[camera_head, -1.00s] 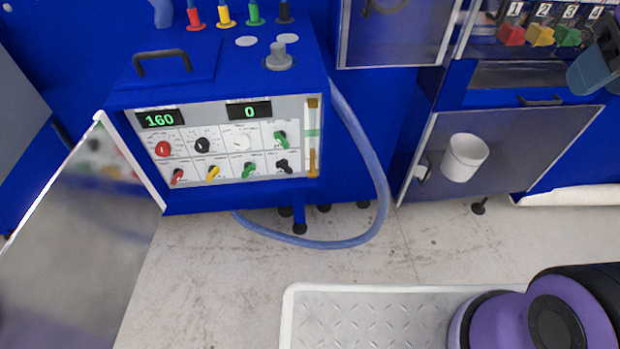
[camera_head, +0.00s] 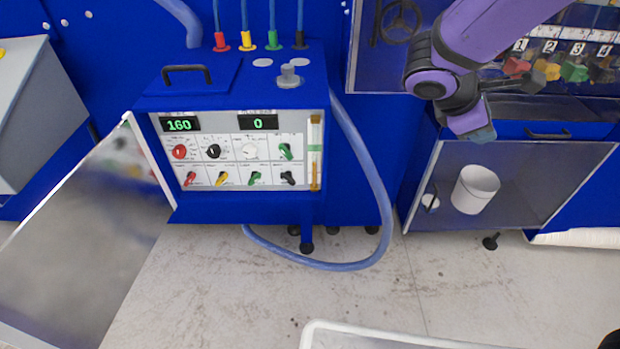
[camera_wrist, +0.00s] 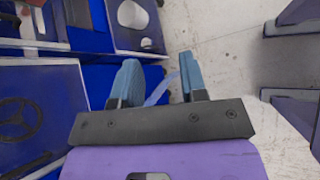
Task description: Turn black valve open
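The black valve (camera_head: 287,178) is a small black handle at the right end of the lower row on the blue cabinet's control panel. Its handle looks slanted, but its exact setting is too small to tell. A round black knob (camera_head: 213,151) sits in the row above. My gripper (camera_head: 478,130) is in the air to the right of the cabinet, well away from the valve. In the wrist view my gripper (camera_wrist: 160,77) has its two blue-padded fingers apart with nothing between them. The black valve cannot be made out in the wrist view.
The cabinet's open door (camera_head: 95,235) stands out at the left. A blue hose (camera_head: 375,190) loops from the cabinet's right side. A white cup (camera_head: 475,190) is at a clear panel on the right.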

